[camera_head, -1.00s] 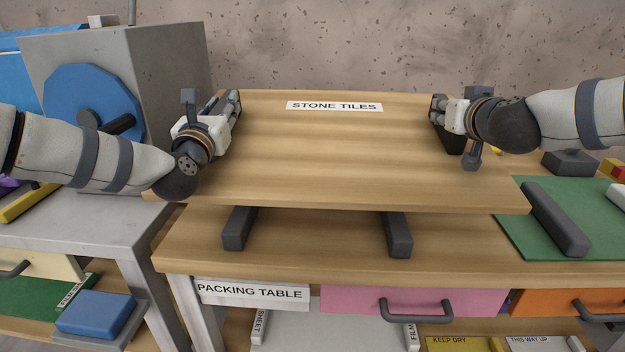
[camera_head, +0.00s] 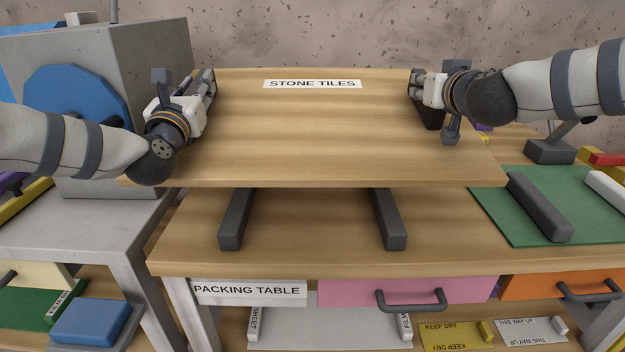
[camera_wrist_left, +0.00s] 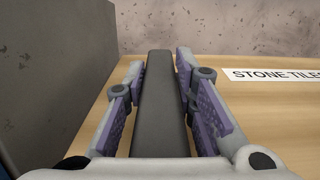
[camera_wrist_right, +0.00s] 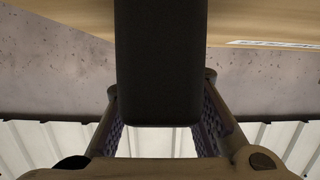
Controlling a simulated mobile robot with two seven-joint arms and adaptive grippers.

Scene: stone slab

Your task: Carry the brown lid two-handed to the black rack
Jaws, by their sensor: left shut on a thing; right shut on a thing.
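The brown lid (camera_head: 310,135) is a wide wood-grain board with a white "STONE TILES" label near its far edge. It hangs above the packing table, over two dark bars (camera_head: 237,220) (camera_head: 388,220) that look like the black rack; their far ends are hidden under it. My left gripper (camera_head: 205,95) is shut on a dark handle at the lid's left end; the handle (camera_wrist_left: 160,105) lies between the fingers in the left wrist view. My right gripper (camera_head: 420,88) is shut on the right-end handle, seen as a dark block (camera_wrist_right: 160,65) in the right wrist view.
A grey machine (camera_head: 150,60) with a blue disc stands close beside the lid's left end. On the right, a green mat (camera_head: 490,205) carries a dark bar (camera_head: 540,205). A pink drawer (camera_head: 350,292) is below the tabletop. A mottled wall is behind.

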